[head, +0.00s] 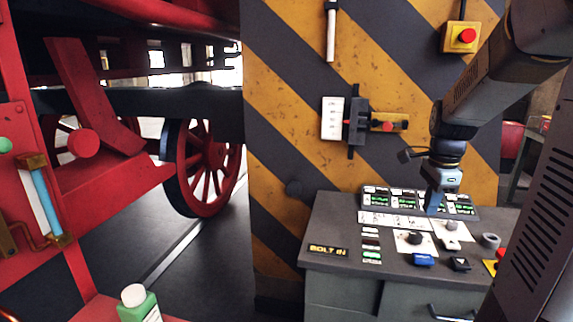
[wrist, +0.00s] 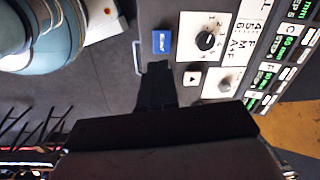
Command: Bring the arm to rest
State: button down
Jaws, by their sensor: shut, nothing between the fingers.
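My gripper (head: 434,203) hangs from my arm at the right of the head view, over the grey control desk (head: 330,230). It points down, and its fingers are together with nothing between them. In the wrist view the dark fingers (wrist: 157,85) show above the desk, near a blue block (wrist: 161,42) and a black rotary knob (wrist: 206,41). I cannot tell the exact height of the fingertips above the desk.
A striped pillar (head: 285,120) with a lever switch (head: 355,120) and a red button box (head: 461,37) stands behind the desk. A red locomotive wheel (head: 208,165) is at left. A green bottle (head: 139,304) stands at lower left.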

jog(key=s+a+r+n+t, duration=0.2)
jog(key=s+a+r+n, duration=0.1)
jog(key=s+a+n, duration=0.4)
jog(key=s+a+r+n+t, duration=0.2)
jog(key=s+a+r+n, duration=0.2)
jog(key=s+a+n, duration=0.3)
jog(key=shift+s+a+r+n+t, duration=0.3)
jog(key=shift+s+n, duration=0.7)
jog(key=shift+n, duration=1.5)
jog(key=shift+d+f, duration=0.15)
